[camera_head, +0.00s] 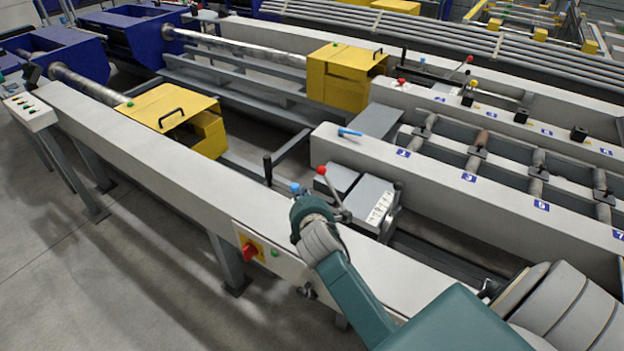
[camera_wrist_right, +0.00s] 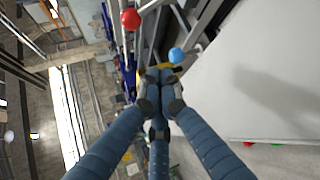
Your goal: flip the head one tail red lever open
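A lever with a red ball knob (camera_head: 321,170) stands at the near machine head, tilted up and to the left. Its thin rod runs down toward a small grey block. The red knob (camera_wrist_right: 130,18) also shows at the top of the right wrist view. A blue ball knob (camera_head: 295,188) is just left of it, and in the wrist view the blue knob (camera_wrist_right: 176,55) lies just past my fingertips. My right gripper (camera_head: 308,208) is close below both knobs. Its fingertips (camera_wrist_right: 160,82) come together and nothing shows between them. My left gripper is not in view.
A red switch (camera_head: 248,252) on a yellow plate is on the near beam's front face. A black-handled lever (camera_head: 268,168) stands left of the knobs. A yellow cover (camera_head: 178,118) sits further left. Another red knob (camera_head: 401,82) is on the machine behind.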

